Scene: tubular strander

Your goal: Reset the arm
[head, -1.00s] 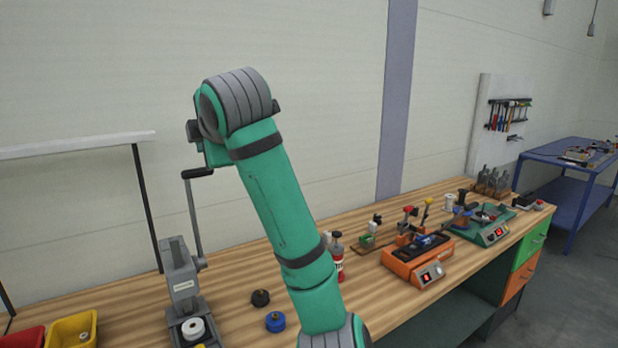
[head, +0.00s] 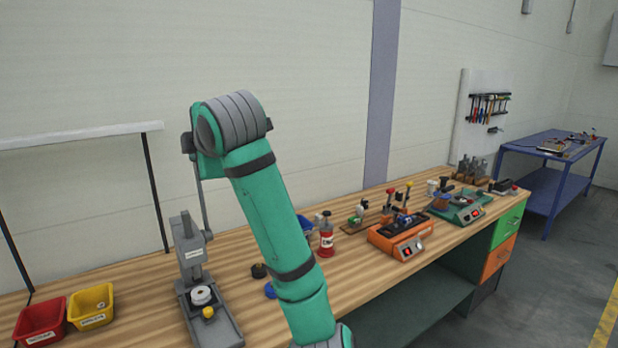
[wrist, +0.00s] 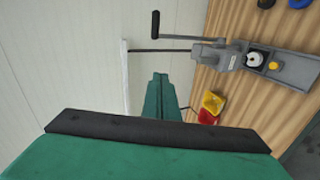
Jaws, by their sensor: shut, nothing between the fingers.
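My green arm (head: 263,205) rises across the middle of the head view, with its grey-ringed joint (head: 232,118) at the top in front of the wall. My gripper is hidden in the head view. In the wrist view my gripper (wrist: 160,78) shows as a narrow green shape beyond a black bar. Its fingers are together, and nothing is held between them. It appears clear of the bench and the things on it.
A blue table (head: 545,186) stands at the right. Floor beyond the bench is open.

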